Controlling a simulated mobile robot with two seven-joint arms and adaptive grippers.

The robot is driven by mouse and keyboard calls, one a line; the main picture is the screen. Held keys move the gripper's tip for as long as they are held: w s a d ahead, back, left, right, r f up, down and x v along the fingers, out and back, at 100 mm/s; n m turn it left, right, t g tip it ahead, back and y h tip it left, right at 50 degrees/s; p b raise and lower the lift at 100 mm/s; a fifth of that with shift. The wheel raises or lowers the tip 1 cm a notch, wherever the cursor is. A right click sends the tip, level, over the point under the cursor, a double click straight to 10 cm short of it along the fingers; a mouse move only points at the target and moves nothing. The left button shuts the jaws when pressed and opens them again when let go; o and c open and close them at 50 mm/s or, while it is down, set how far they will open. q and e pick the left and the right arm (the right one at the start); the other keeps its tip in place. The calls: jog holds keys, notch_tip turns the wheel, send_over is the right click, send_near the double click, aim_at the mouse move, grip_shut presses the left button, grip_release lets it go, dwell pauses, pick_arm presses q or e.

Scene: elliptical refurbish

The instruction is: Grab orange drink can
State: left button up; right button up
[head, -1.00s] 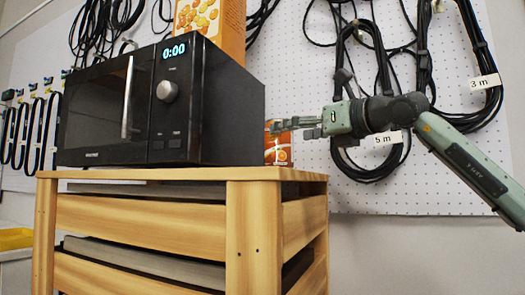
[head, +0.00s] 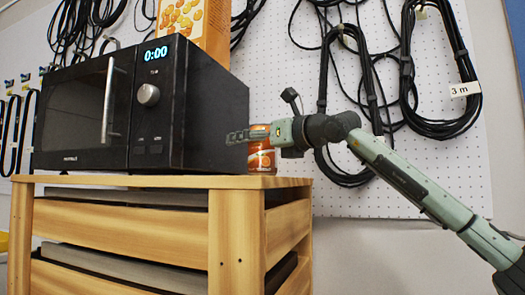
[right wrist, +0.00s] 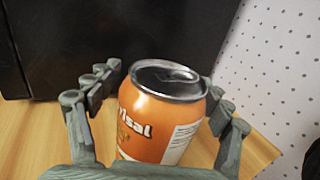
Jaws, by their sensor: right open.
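The orange drink can (head: 262,158) stands upright on the wooden cabinet top, just right of the microwave. In the right wrist view the can (right wrist: 158,118) has a silver top and white lettering. My right gripper (head: 248,135) reaches in from the right at the can's upper part. In the right wrist view my right gripper (right wrist: 165,92) is open, with one finger on each side of the can. A gap shows on the left side; the right finger is very close to the can, and I cannot tell whether it touches. My left gripper is not in view.
A black microwave (head: 160,105) fills most of the wooden cabinet's (head: 237,182) top, close beside the can. An orange box (head: 195,25) stands on the microwave. Black cables (head: 440,70) hang on the white pegboard (head: 300,80) behind. Room right of the cabinet is free.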

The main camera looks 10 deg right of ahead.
jog(key=c, duration=1.8)
